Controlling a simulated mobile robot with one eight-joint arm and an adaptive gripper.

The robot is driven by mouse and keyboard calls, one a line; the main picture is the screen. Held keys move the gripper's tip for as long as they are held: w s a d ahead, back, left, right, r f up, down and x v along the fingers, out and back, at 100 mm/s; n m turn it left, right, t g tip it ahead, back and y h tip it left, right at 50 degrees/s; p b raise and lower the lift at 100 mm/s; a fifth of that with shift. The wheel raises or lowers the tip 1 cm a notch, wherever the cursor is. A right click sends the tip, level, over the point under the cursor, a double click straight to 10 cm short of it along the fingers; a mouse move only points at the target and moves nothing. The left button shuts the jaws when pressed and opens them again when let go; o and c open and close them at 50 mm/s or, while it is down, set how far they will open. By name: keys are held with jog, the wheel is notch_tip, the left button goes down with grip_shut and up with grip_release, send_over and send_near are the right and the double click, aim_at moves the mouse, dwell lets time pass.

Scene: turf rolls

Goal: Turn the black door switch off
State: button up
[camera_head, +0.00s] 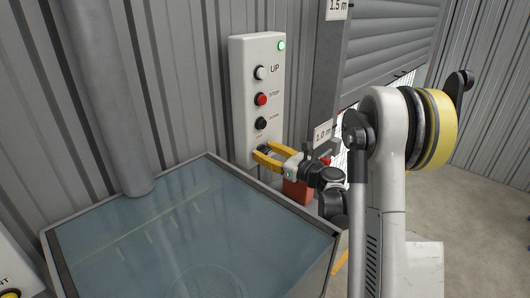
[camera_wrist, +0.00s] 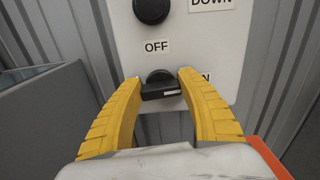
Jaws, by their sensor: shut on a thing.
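The black door switch (camera_wrist: 158,91) is a rotary knob low on the white control panel (camera_head: 240,110). In the wrist view its bar lies roughly level, with a white mark on its right half, the side of the partly hidden ON label (camera_wrist: 206,77). The OFF label (camera_wrist: 156,47) is above it. My gripper (camera_wrist: 160,88) has its yellow fingers on either side of the knob and is shut on it. In the head view my gripper (camera_head: 262,153) is at the panel's lower end and mostly hides the knob.
Above the switch are a black DOWN button (camera_head: 261,123), a red STOP button (camera_head: 261,99), a white UP button (camera_head: 261,72) and a lit green lamp (camera_head: 282,45). A glass-topped box (camera_head: 190,240) stands below left. A roller door (camera_head: 390,45) is at right.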

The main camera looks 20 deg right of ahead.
jog(key=n+b, duration=0.1)
jog(key=n, duration=0.3)
jog(key=shift+a, duration=0.1)
jog(key=n+b, duration=0.1)
jog(key=n, duration=0.3)
jog(key=shift+a+f+n, duration=0.1)
jog(key=shift+n, duration=0.2)
jog(key=n, duration=0.4)
jog(key=shift+f+b, duration=0.1)
jog(key=shift+b, duration=0.25)
jog(key=shift+n, duration=2.1)
jog(key=o, duration=1.2)
jog(key=shift+a+f, duration=0.1)
jog(key=shift+c, duration=0.2)
jog(key=shift+s, duration=0.1)
